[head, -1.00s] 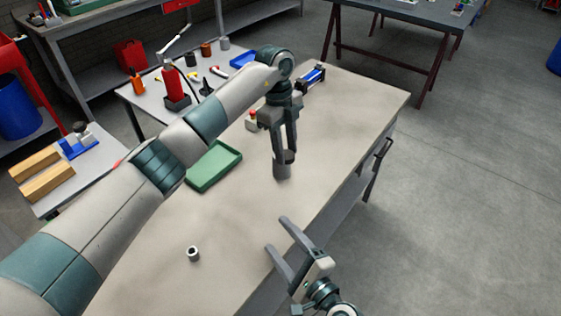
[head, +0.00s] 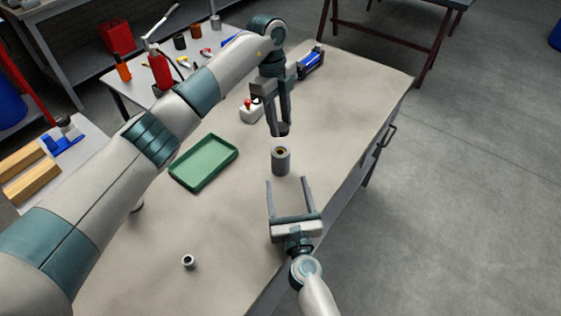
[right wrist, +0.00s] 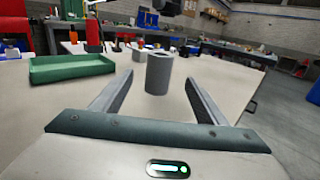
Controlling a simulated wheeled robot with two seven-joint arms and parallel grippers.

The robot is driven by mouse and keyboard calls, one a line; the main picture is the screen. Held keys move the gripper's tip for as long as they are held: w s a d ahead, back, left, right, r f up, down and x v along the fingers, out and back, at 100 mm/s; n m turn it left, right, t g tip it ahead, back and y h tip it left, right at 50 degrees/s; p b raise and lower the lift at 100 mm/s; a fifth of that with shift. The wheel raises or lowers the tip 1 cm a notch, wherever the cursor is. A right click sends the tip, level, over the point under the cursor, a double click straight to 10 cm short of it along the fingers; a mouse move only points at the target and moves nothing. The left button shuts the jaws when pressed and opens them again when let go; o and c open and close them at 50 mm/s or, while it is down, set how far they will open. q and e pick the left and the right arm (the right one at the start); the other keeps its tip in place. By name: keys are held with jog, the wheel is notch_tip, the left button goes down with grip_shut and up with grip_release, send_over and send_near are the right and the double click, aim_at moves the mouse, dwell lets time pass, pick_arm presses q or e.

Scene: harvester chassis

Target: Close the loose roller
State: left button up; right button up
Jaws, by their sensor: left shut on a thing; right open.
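The roller, a grey upright cylinder (head: 281,164), stands on the workbench. Its top end faces up and shows a brownish ring around a dark hole. My left gripper (head: 282,128) is just above the roller, apart from it, pointing down and shut on a small dark thing (head: 283,132) that is mostly hidden. My right gripper (head: 287,181) is open and empty at the near side of the roller, fingers pointing at it. In the right wrist view the roller (right wrist: 159,75) stands ahead, between and beyond the fingertips.
A green tray (head: 204,166) lies left of the roller. A white box with a red button (head: 250,110) and a blue-and-black device (head: 311,62) stand farther back. The bench (head: 345,125) is clear to the right, up to its edge.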

aim_at(282, 163)
pick_arm(q)
jog(key=shift+w+f, duration=0.15)
jog(key=shift+w, duration=0.05)
pick_arm(e)
jog(key=shift+w+a+f, duration=0.1)
jog(key=shift+w, duration=0.25)
pick_arm(q)
jog(key=shift+s, duration=0.1)
pick_arm(e)
jog(key=shift+w, duration=0.55)
jog(key=w, duration=0.3)
jog(key=w+a, duration=0.1)
jog(key=w, duration=0.6)
jog(key=shift+w+a, duration=0.1)
jog(key=shift+a, duration=0.25)
jog(key=c, duration=1.6)
pick_arm(q)
jog(key=shift+f, duration=2.4)
jog(key=shift+f, duration=0.9)
jog(key=shift+f, duration=0.65)
